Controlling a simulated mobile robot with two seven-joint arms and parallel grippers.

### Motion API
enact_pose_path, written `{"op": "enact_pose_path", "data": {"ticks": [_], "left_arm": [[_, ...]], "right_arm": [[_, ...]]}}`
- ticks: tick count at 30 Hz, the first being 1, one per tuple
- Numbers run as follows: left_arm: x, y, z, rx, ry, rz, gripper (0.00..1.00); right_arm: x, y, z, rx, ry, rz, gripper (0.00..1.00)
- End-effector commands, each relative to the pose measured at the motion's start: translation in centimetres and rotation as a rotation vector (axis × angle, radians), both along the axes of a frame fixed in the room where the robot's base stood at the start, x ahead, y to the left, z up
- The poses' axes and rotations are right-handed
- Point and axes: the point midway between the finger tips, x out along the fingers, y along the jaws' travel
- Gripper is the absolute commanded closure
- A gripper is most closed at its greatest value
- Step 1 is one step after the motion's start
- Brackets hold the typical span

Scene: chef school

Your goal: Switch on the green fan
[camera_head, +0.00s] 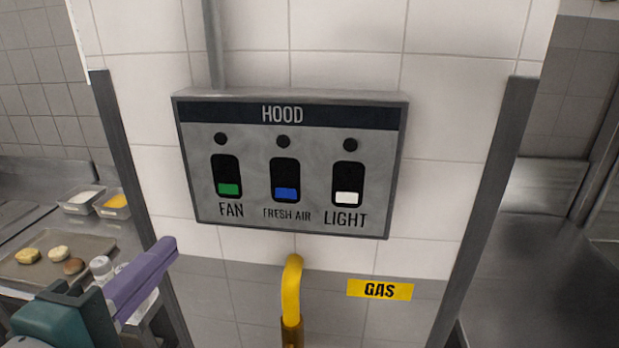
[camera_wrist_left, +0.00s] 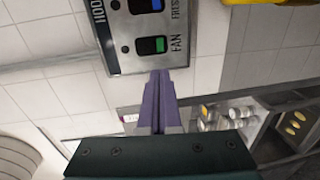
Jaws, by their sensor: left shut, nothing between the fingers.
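The grey hood panel (camera_head: 310,212) is fixed to the white tiled wall in the head view. Its green fan switch (camera_head: 229,189) is the leftmost of three, above the word FAN. The green part sits at the bottom of its black slot. My left gripper (camera_head: 172,243) has purple fingers and is below and left of the panel. In the left wrist view the shut, empty fingers (camera_wrist_left: 161,74) appear just below the panel's edge, in line with the green switch (camera_wrist_left: 152,45). I cannot tell the gap to the panel. My right gripper is not in view.
The blue fresh air switch (camera_head: 286,194) and white light switch (camera_head: 348,198) sit right of the fan switch. A yellow gas pipe (camera_head: 292,290) and a GAS label (camera_head: 380,289) are below the panel. A tray (camera_head: 40,268) with food lies at the left.

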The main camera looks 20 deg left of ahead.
Motion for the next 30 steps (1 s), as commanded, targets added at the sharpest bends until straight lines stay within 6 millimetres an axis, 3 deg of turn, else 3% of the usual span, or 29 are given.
{"op": "enact_pose_path", "data": {"ticks": [10, 24, 30], "left_arm": [[1.3, 0.3, -0.3, 0.004, -0.002, 0.0, 1.0], [10.4, 2.5, -1.7, 0.003, -0.003, -0.001, 1.0], [12.8, 3.1, -1.9, 0.004, -0.001, -0.001, 1.0]], "right_arm": [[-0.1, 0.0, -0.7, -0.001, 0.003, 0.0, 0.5], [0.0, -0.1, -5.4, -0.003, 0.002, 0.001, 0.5], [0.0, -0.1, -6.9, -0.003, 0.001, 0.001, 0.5]]}}
